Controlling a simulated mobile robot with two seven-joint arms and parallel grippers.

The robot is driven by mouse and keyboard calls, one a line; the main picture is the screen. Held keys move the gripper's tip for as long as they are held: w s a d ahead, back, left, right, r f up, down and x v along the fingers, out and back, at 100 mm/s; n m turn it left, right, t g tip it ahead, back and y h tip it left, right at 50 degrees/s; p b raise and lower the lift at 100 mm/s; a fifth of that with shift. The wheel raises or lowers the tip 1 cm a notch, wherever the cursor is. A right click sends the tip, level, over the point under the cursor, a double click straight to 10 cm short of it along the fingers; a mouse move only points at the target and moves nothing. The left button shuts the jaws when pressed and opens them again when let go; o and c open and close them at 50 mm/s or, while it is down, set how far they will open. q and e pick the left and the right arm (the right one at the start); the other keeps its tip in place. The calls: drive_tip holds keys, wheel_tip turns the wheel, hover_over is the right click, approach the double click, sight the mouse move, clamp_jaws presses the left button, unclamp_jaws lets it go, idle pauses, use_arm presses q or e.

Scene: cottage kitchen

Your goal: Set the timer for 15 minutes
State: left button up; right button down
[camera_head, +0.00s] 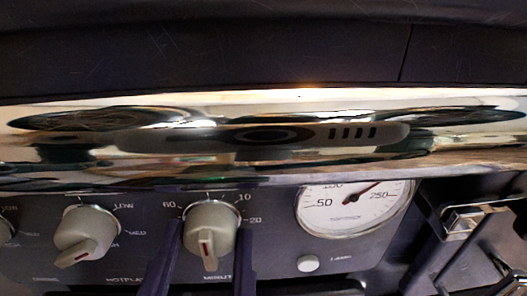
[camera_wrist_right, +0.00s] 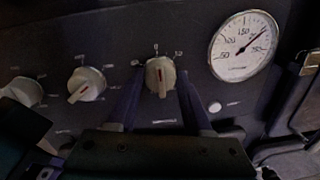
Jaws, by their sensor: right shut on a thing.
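The timer knob (camera_head: 211,217) is cream with a raised grip and a red line, on the dark control panel. Its dial is marked 10, 20 and 60, with "MINUT..." partly readable below. In the head view the red line lies on the lower part of the grip, pointing nearly straight down. My right gripper (camera_head: 210,228) has one dark finger on each side of the knob and is shut on it. The right wrist view also shows the knob (camera_wrist_right: 160,72) between the fingers (camera_wrist_right: 159,88). My left gripper is not in view.
A hotplate knob (camera_head: 87,228) is left of the timer, with another at the left edge. A round temperature gauge (camera_head: 350,207) and a small white button (camera_head: 308,263) are to the right. A shiny rail (camera_head: 270,165) runs across above the panel.

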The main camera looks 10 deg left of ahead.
drive_tip(key=m, duration=0.3)
drive_tip(key=shift+m, duration=0.3)
drive_tip(key=m+b, duration=0.1)
drive_tip(key=m, duration=0.2)
drive_tip(key=shift+d, duration=0.1)
drive_tip(key=m+b, duration=0.1)
drive_tip(key=m, duration=0.3)
drive_tip(key=shift+f+m+g+b, duration=0.1)
drive_tip(key=shift+m+g+b, duration=0.2)
drive_tip(key=shift+m+g, duration=0.1)
drive_tip(key=shift+m+y+b, duration=0.3)
drive_tip(key=shift+m+b, duration=0.35)
drive_tip(key=shift+m, duration=0.95)
drive_tip(key=shift+c, duration=1.6)
unclamp_jaws()
drive_tip(key=shift+w, duration=0.1)
drive_tip(key=p+v, duration=0.1)
drive_tip(key=v, duration=0.9)
